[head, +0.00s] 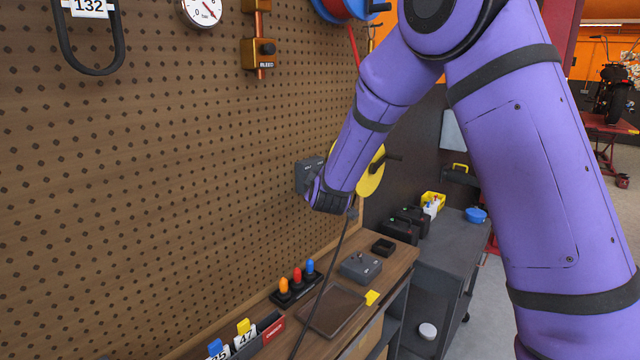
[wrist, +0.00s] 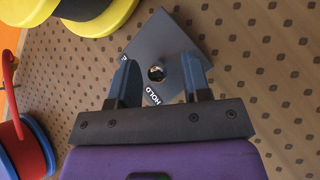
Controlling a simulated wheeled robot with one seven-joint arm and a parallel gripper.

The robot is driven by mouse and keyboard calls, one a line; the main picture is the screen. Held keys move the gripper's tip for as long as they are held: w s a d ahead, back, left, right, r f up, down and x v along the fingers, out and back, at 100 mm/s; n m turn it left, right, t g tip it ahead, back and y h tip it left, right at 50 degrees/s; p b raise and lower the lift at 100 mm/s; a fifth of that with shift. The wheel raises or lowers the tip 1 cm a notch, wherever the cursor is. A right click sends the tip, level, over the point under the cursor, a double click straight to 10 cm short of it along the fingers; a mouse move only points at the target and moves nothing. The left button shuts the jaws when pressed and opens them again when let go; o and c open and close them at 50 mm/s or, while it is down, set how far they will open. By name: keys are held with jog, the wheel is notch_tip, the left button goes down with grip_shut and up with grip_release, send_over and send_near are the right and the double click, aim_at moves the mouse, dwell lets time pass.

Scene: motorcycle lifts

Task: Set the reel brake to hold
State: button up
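The reel brake is a dark grey box (head: 306,174) on the pegboard, beside a yellow reel (head: 372,173). In the wrist view the box (wrist: 168,38) sits ahead of the gripper, its small round metal-tipped switch (wrist: 156,73) near the middle. A HOLD label (wrist: 153,97) shows below the switch; a second label at the left is mostly hidden by a finger. My gripper (wrist: 160,76) is open, with one blue-grey finger on each side of the switch and gaps visible on both sides. In the head view my gripper (head: 318,186) is right at the box, its fingertips hidden.
A red and blue reel (head: 345,8) hangs above. Below, the wooden bench (head: 400,262) holds a grey switch box (head: 360,268), a brown tray (head: 333,308), coloured plugs (head: 297,277) and number tags (head: 245,335). A dark cable hangs from near my wrist to the bench.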

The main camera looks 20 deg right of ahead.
jog(key=shift+s, duration=0.1)
jog(key=v, duration=1)
jog(key=shift+s, duration=0.3)
jog(key=shift+a+r, duration=0.1)
jog(key=s+d+r+m+g+y, duration=0.4)
jog(key=s+r, duration=0.4)
jog(key=s, duration=0.4)
jog(key=s+d+m+g+h, duration=0.1)
jog(key=s+d+m+g, duration=0.2)
jog(key=s, duration=0.9)
jog(key=s+d+m+g+h, duration=0.1)
jog(key=s+d+m+g, duration=0.1)
jog(key=s, duration=1)
jog(key=shift+d+r+m+g, duration=0.4)
jog(key=shift+d+r+g, duration=0.1)
jog(key=shift+d, duration=0.6)
jog(key=shift+d, duration=0.1)
